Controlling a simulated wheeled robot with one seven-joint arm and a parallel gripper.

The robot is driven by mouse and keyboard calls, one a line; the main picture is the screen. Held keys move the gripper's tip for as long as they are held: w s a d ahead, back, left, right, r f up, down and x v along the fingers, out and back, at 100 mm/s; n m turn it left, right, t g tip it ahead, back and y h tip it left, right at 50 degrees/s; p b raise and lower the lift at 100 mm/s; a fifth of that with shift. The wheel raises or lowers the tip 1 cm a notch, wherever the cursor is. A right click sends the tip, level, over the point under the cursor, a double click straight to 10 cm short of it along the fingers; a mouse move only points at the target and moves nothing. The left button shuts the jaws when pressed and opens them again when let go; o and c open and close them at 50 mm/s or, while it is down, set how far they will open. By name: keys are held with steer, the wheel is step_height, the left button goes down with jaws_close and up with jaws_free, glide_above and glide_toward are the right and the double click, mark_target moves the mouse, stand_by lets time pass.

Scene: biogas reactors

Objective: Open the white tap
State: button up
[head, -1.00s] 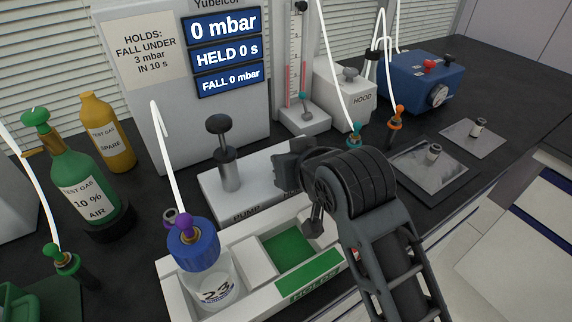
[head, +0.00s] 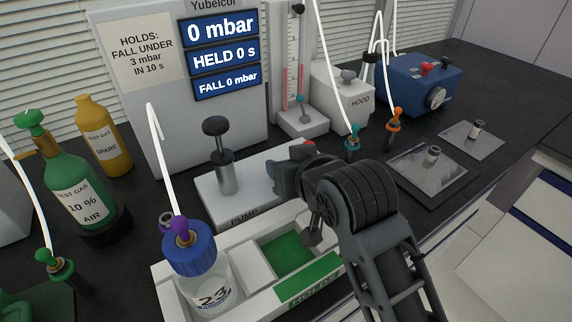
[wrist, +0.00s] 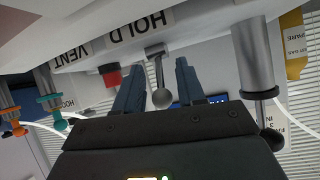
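A small grey lever tap with a round knob (wrist: 162,98) hangs from the white housing beside the HOLD label in the wrist view. No tap there looks clearly white, so I cannot tell whether this is the white tap. My gripper (wrist: 158,70) is open, with one finger on each side of the lever and visible gaps between. In the head view my gripper (head: 292,172) is at the front of the pump box (head: 212,196), and my arm hides the lever.
A red button (wrist: 111,75) sits close beside one finger, towards the VENT label. The pump plunger (head: 215,128) stands behind to the left. A blue-capped bottle (head: 189,250) stands in the white tray (head: 262,304) in front. Thin white tubes rise nearby.

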steer(key=v, duration=0.7)
steer(key=shift+s+d+r, duration=0.2)
steer(key=shift+s, duration=0.1)
